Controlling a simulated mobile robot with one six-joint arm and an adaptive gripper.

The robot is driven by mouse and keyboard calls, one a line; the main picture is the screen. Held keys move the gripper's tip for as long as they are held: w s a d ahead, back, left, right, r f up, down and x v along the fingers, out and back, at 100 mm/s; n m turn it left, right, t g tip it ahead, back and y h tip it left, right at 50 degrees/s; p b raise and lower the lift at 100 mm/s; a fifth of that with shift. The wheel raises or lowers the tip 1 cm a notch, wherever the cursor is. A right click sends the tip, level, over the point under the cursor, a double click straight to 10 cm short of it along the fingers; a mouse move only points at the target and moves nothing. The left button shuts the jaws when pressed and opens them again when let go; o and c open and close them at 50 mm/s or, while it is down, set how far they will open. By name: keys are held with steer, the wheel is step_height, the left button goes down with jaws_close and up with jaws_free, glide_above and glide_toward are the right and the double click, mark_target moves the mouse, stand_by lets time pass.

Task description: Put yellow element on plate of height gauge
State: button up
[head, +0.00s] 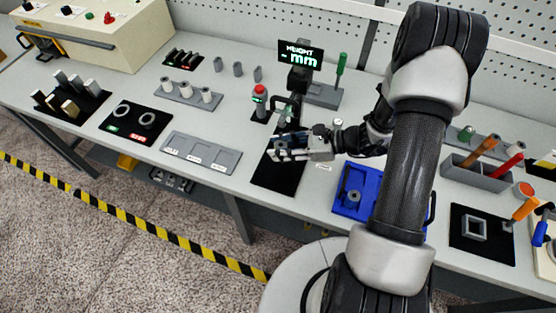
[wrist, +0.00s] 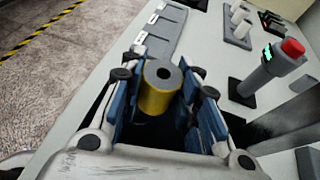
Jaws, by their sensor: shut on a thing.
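The yellow element (wrist: 156,99) is a short cylinder with a grey top and a dark central hole. It sits between the blue-padded fingers of my gripper (wrist: 168,92), which is shut on it. In the head view my gripper (head: 283,149) hovers over a black mat in front of the height gauge (head: 299,56), whose lit display reads "HEIGHT -- mm". The element cannot be made out in the head view. The gauge's plate is hidden or cannot be told apart behind my gripper.
A red-topped button post (head: 260,101) stands close left of the gauge, also in the wrist view (wrist: 272,66). A grey tray (head: 200,153) lies left of the black mat (head: 272,180). A blue fixture (head: 353,190) lies to the right. A green-handled tool (head: 340,66) stands behind.

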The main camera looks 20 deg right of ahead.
mark_target(281, 166)
steer(key=shift+f+b, duration=0.65)
steer(key=shift+f, duration=2.2)
steer(key=shift+f, duration=0.2)
steer(key=o, duration=1.1)
steer(key=shift+o, duration=0.2)
steer(key=shift+r, duration=0.15)
